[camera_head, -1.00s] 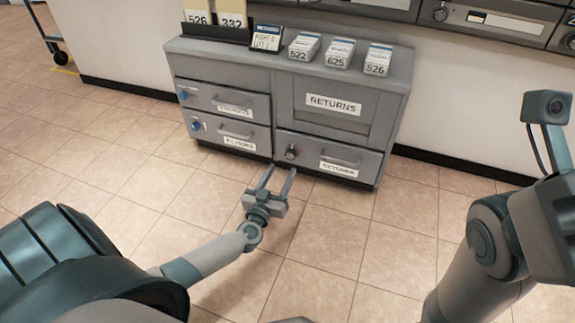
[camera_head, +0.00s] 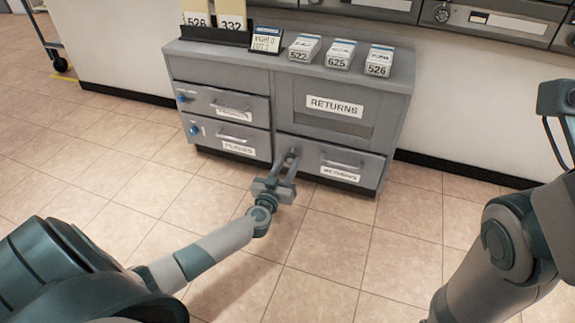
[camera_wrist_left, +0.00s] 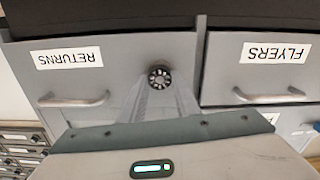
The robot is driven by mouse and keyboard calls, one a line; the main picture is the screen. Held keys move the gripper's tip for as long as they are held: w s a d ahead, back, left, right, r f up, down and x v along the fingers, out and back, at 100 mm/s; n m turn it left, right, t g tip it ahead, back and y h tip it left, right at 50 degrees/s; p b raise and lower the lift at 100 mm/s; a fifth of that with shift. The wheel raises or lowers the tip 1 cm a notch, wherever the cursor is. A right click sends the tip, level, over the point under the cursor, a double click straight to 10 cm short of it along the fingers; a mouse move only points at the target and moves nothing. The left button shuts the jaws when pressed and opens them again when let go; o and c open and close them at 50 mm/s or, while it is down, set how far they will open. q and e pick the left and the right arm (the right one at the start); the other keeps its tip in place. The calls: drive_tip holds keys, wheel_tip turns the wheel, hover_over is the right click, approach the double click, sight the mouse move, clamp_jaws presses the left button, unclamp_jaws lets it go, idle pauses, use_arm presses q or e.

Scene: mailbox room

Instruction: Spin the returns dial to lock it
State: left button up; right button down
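The returns dial (camera_head: 291,154) is a small dark round knob on the left part of the lower RETURNS drawer (camera_head: 320,150) of the grey cabinet. In the left wrist view the dial (camera_wrist_left: 159,77) shows as a dark ribbed disc between the fingers. My left gripper (camera_head: 286,158) is open, its two fingers reaching up to the drawer front with one tip on either side of the dial. The left wrist view shows the fingertips (camera_wrist_left: 162,88) close to the dial, with no clear sign of contact.
The cabinet also has two left drawers with blue knobs, the lower labelled FLYERS (camera_head: 238,145). Numbered card boxes (camera_head: 340,54) and a small sign (camera_head: 266,39) stand on its top. Wall mailboxes (camera_head: 500,20) are behind. The tiled floor (camera_head: 340,245) in front is clear.

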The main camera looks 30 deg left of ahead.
use_arm(q)
drive_tip(key=shift+c, duration=0.9)
